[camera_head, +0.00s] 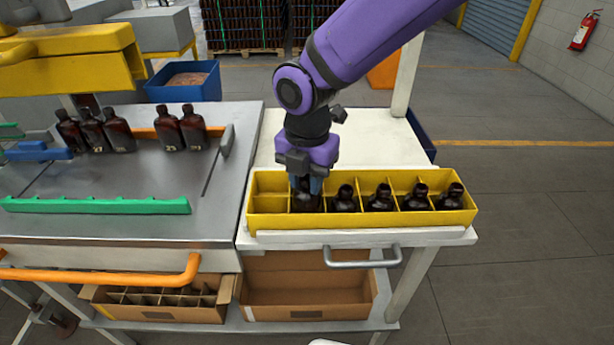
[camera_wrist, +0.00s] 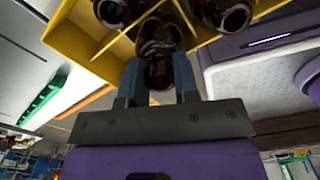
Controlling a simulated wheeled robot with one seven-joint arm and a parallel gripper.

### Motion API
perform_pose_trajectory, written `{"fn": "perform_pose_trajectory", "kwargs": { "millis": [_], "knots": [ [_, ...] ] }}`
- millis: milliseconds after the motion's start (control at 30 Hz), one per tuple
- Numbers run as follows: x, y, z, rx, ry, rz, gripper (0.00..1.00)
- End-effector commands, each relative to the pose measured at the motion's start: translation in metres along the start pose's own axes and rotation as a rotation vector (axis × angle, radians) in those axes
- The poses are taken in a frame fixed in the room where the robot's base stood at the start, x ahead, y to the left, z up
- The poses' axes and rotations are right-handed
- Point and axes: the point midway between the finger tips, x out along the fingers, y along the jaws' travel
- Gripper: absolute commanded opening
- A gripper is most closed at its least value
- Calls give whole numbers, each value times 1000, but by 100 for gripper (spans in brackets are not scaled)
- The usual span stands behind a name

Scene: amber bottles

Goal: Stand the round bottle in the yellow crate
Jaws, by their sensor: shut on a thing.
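The yellow crate (camera_head: 362,221) stands on the white table, with compartments in a row. My gripper (camera_head: 308,186) points down over its left part and is shut on a dark amber bottle (camera_head: 305,202). That bottle is upright, with its lower part inside a crate compartment; I cannot tell whether it touches the bottom. In the wrist view my gripper (camera_wrist: 158,80) has its two blue-grey fingers on either side of the bottle (camera_wrist: 158,45), within the crate's yellow walls (camera_wrist: 85,45). Several dark bottles (camera_head: 380,200) stand to its right.
Several flat amber bottles (camera_head: 118,132) stand on the grey metal table (camera_head: 130,170) at left, near a green rail (camera_head: 95,206). Cardboard boxes (camera_head: 310,300) sit on the shelf below. The white tabletop behind the crate is largely clear.

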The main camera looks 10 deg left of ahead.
Motion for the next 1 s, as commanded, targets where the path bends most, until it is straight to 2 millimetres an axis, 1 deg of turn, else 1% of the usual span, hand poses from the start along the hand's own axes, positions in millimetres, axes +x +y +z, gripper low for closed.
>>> {"fn": "perform_pose_trajectory", "kwargs": {
  "millis": [1000],
  "knots": [
    [26,0,0,0,0,0,0]
  ]
}}
